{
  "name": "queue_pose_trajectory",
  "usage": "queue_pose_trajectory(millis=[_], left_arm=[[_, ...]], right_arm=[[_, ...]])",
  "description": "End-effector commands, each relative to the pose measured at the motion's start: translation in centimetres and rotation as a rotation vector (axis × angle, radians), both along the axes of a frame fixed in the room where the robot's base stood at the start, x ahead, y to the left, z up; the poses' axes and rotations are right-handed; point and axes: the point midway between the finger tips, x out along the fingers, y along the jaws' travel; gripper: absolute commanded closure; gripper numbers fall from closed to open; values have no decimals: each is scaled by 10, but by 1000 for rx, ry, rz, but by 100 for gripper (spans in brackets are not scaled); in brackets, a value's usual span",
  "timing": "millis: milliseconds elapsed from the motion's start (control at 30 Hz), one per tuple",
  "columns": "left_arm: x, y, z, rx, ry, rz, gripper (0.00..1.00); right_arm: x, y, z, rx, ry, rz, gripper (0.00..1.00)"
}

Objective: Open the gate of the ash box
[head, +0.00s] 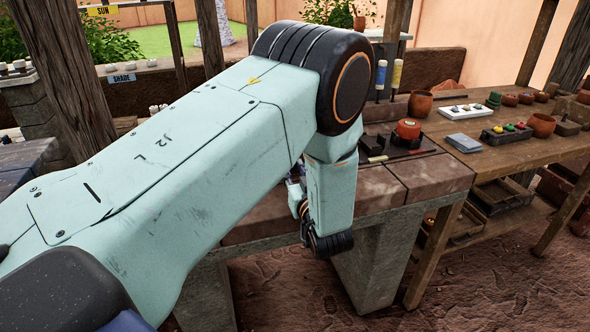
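My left arm (170,165) fills the left and middle of the head view and bends down at its elbow over the front of a stone-topped bench (440,175). Its wrist (328,243) hangs at the bench's front edge. Small dark parts at the wrist's left side may belong to my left gripper; its fingers are hidden, so I cannot tell whether it is open or holds anything. My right gripper is not in view. I cannot make out the ash box or its gate; the arm covers much of the bench.
A red-topped round item (408,130) sits on a dark plate on the bench. The wooden table (480,168) at right bears clay pots, a white tray (466,111) and a grey block (464,143). Dark trays lie on its lower shelf. The dirt floor (480,275) in front is clear.

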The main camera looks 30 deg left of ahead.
Motion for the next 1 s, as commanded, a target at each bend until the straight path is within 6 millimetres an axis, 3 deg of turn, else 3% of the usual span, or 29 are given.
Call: queue_pose_trajectory(millis=[100,133,367,700,1000], left_arm=[[0,1,2,0,-4,2,100],[0,1,2,0,-4,2,72],[0,1,1,-1,-2,2,53],[0,-2,0,-1,1,0,52],[-24,-33,0,2,2,-5,52]], right_arm=[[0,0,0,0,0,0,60],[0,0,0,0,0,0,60],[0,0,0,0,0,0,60],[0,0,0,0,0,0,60],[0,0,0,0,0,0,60]])
